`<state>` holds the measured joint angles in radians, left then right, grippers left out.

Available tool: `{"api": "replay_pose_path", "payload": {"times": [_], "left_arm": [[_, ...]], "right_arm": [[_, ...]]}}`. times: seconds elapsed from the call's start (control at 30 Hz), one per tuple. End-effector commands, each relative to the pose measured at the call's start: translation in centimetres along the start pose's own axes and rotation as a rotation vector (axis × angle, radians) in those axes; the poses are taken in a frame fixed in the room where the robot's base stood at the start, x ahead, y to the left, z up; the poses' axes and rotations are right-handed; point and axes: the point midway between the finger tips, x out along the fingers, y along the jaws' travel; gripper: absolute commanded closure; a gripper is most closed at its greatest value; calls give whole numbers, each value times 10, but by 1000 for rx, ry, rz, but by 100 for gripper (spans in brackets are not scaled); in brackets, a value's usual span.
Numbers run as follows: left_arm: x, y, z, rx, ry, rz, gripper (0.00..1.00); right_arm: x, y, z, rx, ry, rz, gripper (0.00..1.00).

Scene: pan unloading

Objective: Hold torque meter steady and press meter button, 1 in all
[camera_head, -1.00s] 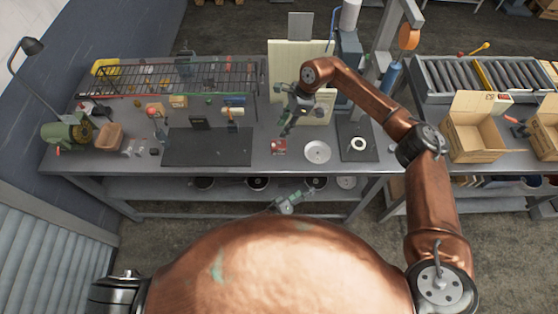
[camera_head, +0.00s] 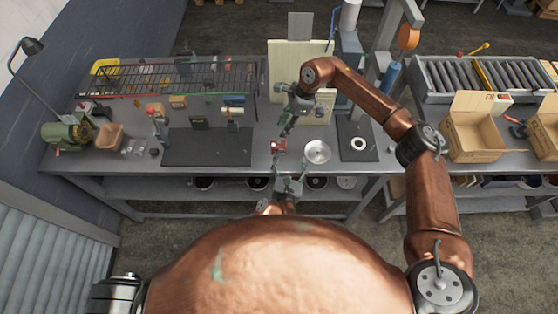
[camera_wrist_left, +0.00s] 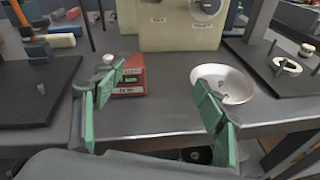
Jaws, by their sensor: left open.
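A small red box with pale labels (camera_head: 277,147), apparently the torque meter, stands near the bench's front edge. In the left wrist view the red box (camera_wrist_left: 130,80) is partly covered by my left finger pad, and a knob or button shows at its top left. My left gripper (camera_head: 290,164) is open and empty at the front edge, just short of the box; in its wrist view the green-padded fingers (camera_wrist_left: 160,88) are spread wide. My right gripper (camera_head: 288,128) hangs behind and slightly right of the box, apart from it; its finger opening is unclear.
A pale round dish (camera_head: 317,152) sits right of the box. A dark mat with a white ring (camera_head: 358,143) lies farther right. A cream panel (camera_head: 290,58) stands behind. A dark mat (camera_head: 207,147) on the left is mostly clear. A wire rack (camera_head: 165,77) spans the back left.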

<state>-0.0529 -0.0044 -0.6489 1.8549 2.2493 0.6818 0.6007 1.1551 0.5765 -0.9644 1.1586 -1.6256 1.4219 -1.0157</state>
Motion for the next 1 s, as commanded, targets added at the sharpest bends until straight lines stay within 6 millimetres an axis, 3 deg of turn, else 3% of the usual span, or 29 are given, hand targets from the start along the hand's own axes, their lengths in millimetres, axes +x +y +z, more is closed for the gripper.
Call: {"api": "replay_pose_path", "payload": {"times": [0.1, 0.23, 0.7, 1.0], "left_arm": [[2, 26, -17, -180, 65, 65, 35], [4, 38, -26, -267, 91, 97, 35], [64, 45, -32, -276, 94, 100, 35], [79, 46, -35, -277, 94, 100, 35]], "right_arm": [[0, 0, 0, 0, 0, 0, 71], [0, 0, 0, 0, 0, 0, 71], [0, 0, 0, 0, 0, 0, 71], [0, 0, 0, 0, 0, 0, 71]]}}
